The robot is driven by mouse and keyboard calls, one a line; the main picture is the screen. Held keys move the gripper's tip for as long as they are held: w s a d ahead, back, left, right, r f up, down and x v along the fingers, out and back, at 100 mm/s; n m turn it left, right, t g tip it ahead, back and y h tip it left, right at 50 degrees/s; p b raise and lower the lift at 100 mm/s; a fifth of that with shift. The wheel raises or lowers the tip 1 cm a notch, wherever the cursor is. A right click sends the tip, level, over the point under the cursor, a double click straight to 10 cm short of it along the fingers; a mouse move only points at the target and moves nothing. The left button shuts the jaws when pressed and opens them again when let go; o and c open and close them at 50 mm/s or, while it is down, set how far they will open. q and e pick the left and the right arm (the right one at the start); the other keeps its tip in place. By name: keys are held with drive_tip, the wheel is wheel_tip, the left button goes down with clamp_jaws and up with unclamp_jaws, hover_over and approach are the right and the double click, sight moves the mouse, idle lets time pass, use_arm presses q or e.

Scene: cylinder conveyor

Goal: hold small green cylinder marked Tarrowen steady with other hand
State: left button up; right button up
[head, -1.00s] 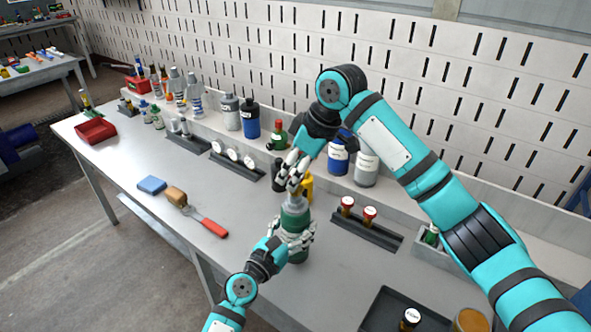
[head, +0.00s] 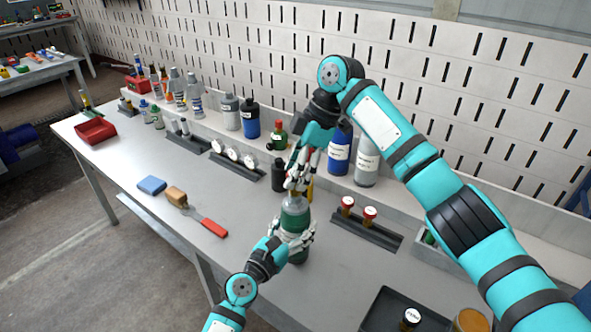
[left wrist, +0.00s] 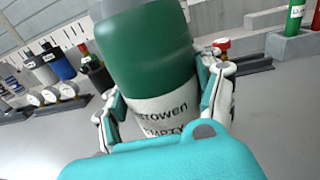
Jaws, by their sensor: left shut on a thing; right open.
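The green cylinder (head: 294,216) stands on the bench with a white label; in the left wrist view the green cylinder (left wrist: 150,55) shows a label reading "...rowen" and "EMPTY". My left gripper (head: 297,240) is shut around its lower body, and the left gripper's fingers (left wrist: 165,100) flank it in the wrist view. My right gripper (head: 297,185) is open, fingers pointing down just above the cylinder's top. I cannot tell whether its fingertips touch the top.
A rack with two red-capped vials (head: 358,224) is right of the cylinder. Blue (head: 340,150) and grey (head: 366,162) bottles stand behind. A dark tray (head: 385,312) is at front right.

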idle(0.3)
drive_tip(key=shift+f, duration=1.3)
drive_tip(key=shift+c, duration=0.4)
clamp_jaws()
drive_tip(key=m+t, duration=0.2)
drive_tip(key=m, duration=0.3)
drive_tip(key=shift+m, duration=0.6)
